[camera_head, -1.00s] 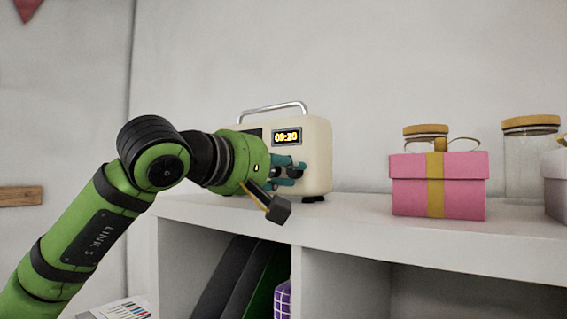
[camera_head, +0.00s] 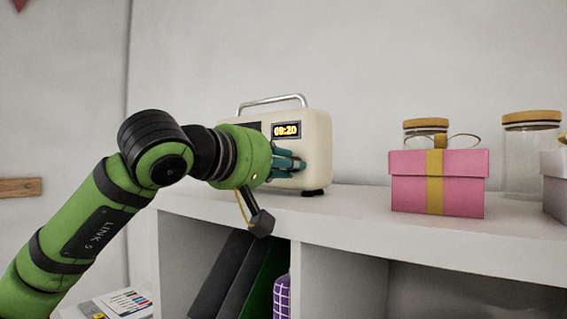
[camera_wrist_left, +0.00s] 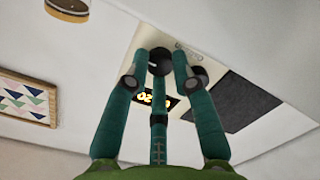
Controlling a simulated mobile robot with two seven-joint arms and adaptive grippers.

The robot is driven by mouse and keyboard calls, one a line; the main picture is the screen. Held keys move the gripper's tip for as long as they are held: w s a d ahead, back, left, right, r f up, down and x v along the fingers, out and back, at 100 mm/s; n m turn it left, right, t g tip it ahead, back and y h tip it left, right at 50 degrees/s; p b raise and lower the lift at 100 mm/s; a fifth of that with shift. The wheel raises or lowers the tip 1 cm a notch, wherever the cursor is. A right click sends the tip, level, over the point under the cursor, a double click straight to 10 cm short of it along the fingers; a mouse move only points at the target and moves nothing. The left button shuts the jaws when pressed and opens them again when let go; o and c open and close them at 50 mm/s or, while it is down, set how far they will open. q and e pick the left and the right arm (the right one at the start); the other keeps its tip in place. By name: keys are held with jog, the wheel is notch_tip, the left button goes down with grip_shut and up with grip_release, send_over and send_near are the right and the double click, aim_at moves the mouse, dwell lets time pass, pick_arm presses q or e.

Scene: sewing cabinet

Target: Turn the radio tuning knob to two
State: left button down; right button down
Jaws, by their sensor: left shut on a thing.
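The cream radio (camera_head: 318,150) with a metal handle and a lit display reading 09:20 (camera_head: 286,130) stands on the white shelf top. My left gripper (camera_head: 300,164) is at the right part of its front, below the display, and hides the knob in the head view. In the left wrist view, the teal fingers (camera_wrist_left: 162,62) are closed around a round black knob (camera_wrist_left: 159,54) with a light mark. The mark's number cannot be read. The radio's face (camera_wrist_left: 146,44) shows upside down there, with the display partly behind a finger. My right gripper is not in view.
A pink gift box (camera_head: 408,185) with a yellow ribbon stands to the right of the radio. Jars (camera_head: 531,160) and a pale box (camera_head: 557,190) are further right. The shelf between radio and pink box is clear.

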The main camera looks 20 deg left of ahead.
pick_arm(q)
jog(key=c, duration=1)
grip_release()
jog(key=v, duration=1.2)
